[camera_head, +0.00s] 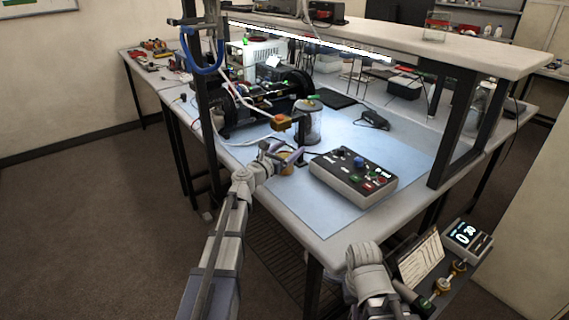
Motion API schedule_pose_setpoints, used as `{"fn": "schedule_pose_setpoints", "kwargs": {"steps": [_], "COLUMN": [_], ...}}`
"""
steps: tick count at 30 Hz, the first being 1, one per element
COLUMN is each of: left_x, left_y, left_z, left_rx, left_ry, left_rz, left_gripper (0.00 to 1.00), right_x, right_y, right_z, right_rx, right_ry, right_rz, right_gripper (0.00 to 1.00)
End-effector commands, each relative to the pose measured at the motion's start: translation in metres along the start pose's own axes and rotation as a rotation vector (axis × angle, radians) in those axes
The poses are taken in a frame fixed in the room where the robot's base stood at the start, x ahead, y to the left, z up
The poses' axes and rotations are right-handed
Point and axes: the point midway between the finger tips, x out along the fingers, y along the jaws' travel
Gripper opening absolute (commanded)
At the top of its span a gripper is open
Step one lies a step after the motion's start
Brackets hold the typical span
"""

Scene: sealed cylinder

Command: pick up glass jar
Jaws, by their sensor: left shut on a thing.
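My left gripper (283,155) is over the near left part of the blue mat. Its fingers are shut on a small amber glass jar (287,163), which they partly hide. I cannot tell whether the jar touches the mat.
A grey control box (353,177) with coloured knobs sits right of the left gripper. The blue mat (330,217) is bare in front of it. A black device (373,119) lies behind. A shelf (480,55) and its dark posts overhang the bench.

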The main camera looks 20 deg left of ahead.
Motion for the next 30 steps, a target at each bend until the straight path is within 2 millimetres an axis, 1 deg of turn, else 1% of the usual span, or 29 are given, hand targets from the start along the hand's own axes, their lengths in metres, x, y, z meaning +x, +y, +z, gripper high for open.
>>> {"fn": "schedule_pose_setpoints", "kwargs": {"steps": [1,2,13,23,26,30], "left_x": [0.0,0.0,0.0,0.0,0.0,0.0], "left_y": [0.0,0.0,0.0,0.0,0.0,0.0], "left_z": [0.0,0.0,0.0,0.003,0.01,0.024], "left_rx": [0.0,0.0,0.0,0.0,0.0,0.0], "left_ry": [0.0,0.0,0.0,0.0,0.0,0.0], "left_rz": [0.0,0.0,0.0,0.0,0.0,0.0], "left_gripper": [0.58,0.55,0.13,0.13,0.13,0.13], "right_x": [0.0,0.0,0.0,-0.003,-0.009,-0.024], "right_y": [0.0,0.0,0.0,0.0,0.001,0.002], "right_z": [0.0,0.0,0.0,0.0,0.001,0.001], "right_rx": [0.0,0.0,0.0,0.0,0.0,0.0], "right_ry": [0.0,0.0,0.0,0.0,0.0,0.0], "right_rz": [0.0,0.0,0.0,0.0,0.0,0.0], "right_gripper": [0.0,0.0,0.0,0.0,0.0,0.0]}}
